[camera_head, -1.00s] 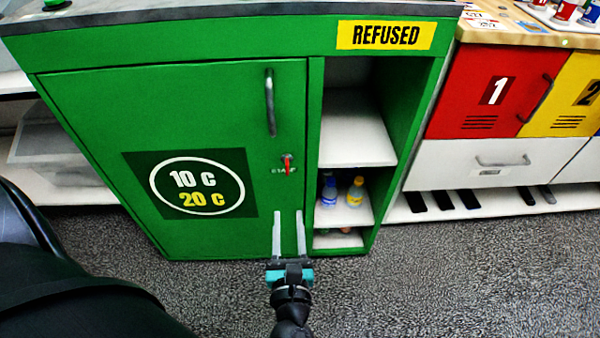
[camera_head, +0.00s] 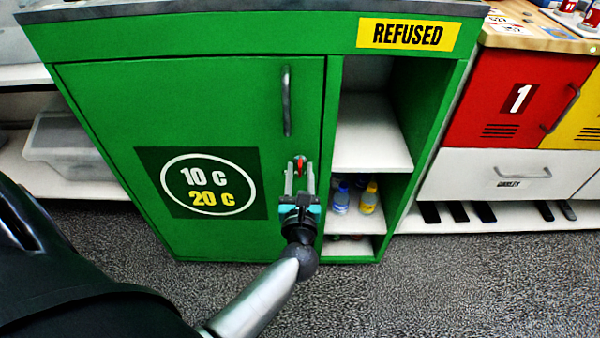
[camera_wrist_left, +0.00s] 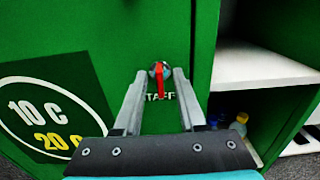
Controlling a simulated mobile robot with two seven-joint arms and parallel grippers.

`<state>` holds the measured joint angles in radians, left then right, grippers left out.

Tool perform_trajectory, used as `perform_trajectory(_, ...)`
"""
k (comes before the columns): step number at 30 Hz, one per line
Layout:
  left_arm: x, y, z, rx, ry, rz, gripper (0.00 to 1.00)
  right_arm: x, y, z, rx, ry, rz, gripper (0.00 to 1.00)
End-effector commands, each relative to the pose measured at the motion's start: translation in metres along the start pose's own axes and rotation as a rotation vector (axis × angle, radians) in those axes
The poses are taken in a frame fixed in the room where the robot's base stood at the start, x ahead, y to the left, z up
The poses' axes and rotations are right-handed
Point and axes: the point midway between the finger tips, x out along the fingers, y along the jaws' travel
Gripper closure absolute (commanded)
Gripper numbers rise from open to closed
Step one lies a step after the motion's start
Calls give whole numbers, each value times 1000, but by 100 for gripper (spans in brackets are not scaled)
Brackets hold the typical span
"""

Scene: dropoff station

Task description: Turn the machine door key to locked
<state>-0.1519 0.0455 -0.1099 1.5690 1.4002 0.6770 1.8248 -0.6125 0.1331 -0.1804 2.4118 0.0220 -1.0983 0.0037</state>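The machine door (camera_head: 110,110) is a green panel with a grey vertical handle (camera_head: 287,100), and it looks shut. The red key (camera_head: 300,165) sits in a round lock below the handle. In the left wrist view the key (camera_wrist_left: 160,80) hangs vertically, above partly covered "STAFF" lettering. My left gripper (camera_head: 300,172) points at the lock from below. In the wrist view its two fingers (camera_wrist_left: 164,76) are apart, with the key showing between their tips. I cannot tell whether they touch it. My right gripper is not in view.
Right of the door are open shelves (camera_head: 370,150) with bottles (camera_head: 368,198) on a lower one. A yellow "REFUSED" sign (camera_head: 408,34) is above. Red (camera_head: 515,95) and yellow lockers stand further right. The grey floor (camera_head: 450,285) in front is clear.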

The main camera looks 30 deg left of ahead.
Motion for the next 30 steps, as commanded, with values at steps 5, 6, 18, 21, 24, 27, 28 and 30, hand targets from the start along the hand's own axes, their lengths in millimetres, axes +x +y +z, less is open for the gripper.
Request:
perform_trajectory(5,0,0,0,1,0,0,60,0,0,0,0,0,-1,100)
perform_trajectory(6,0,0,0,1,0,0,62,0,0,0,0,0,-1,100)
perform_trajectory(18,0,0,0,1,0,0,100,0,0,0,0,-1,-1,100)
perform_trajectory(21,0,0,0,1,0,0,100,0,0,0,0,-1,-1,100)
perform_trajectory(24,0,0,0,1,0,0,100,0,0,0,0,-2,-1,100)
perform_trajectory(27,0,0,0,1,0,0,100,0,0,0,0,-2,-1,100)
perform_trajectory(28,0,0,0,1,0,0,100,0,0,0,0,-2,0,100)
perform_trajectory(30,0,0,0,1,0,0,100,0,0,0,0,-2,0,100)
